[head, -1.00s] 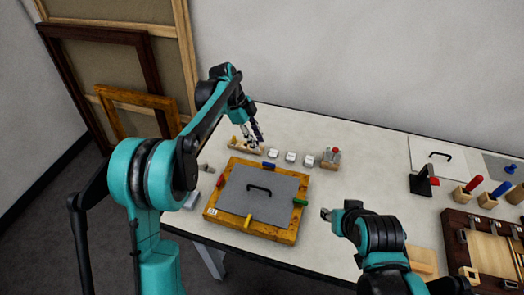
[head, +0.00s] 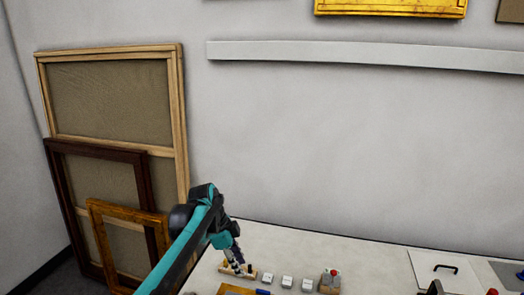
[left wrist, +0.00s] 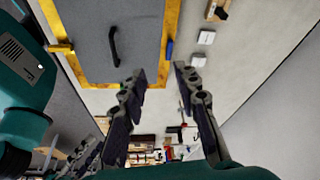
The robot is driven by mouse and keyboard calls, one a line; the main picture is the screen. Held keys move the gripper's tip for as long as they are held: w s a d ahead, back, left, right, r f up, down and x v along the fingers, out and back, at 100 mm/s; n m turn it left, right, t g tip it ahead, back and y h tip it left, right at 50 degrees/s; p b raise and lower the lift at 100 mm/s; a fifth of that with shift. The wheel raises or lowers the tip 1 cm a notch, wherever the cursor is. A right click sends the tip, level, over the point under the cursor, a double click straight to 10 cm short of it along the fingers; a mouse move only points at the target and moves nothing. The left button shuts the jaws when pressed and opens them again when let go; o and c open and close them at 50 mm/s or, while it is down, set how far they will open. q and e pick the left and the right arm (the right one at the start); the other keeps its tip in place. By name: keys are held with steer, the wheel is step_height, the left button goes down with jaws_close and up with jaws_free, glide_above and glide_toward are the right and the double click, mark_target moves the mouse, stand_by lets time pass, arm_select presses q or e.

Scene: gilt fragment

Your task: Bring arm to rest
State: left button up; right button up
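My left arm comes up from the bottom of the head view, and its gripper (head: 238,265) hangs over the back left of the table, by a small wooden block (head: 247,271). In the left wrist view its two fingers (left wrist: 158,72) are apart with nothing between them. Below them is a grey panel (left wrist: 90,35) with a black handle, in a golden frame (left wrist: 170,25). My right arm is outside the head view. Grey jointed parts at the lower left of the left wrist view may be my right gripper; its state is unclear.
Several small white blocks (head: 287,282) and a holder with a red top (head: 330,281) line the table's back. A white board with a black handle (head: 440,270) lies at right. Framed canvases (head: 110,100) lean on the wall at left. A grey rail (head: 360,55) runs along the wall.

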arm_select(q)
steer(key=s+a+r+n+t+y, duration=0.1)
steer(key=s+a+n+t, duration=0.1)
steer(key=s+a+n, duration=0.3)
steer(key=s+r+n+t+y, duration=0.1)
steer(key=s+n, duration=0.2)
steer(key=s, duration=0.4)
steer(key=s+a+f+n+t+y+b, duration=0.1)
steer(key=s+a+f+n+t, duration=0.1)
steer(key=s, duration=0.4)
steer(key=s+a+f+n+t, duration=0.2)
steer(key=s+a+f+n, duration=0.1)
steer(key=s+n, duration=0.3)
steer(key=shift+s+a+f+n+y+b, duration=0.2)
steer(key=shift+s+f+n+y+b, duration=0.15)
steer(key=shift+f+n, duration=0.5)
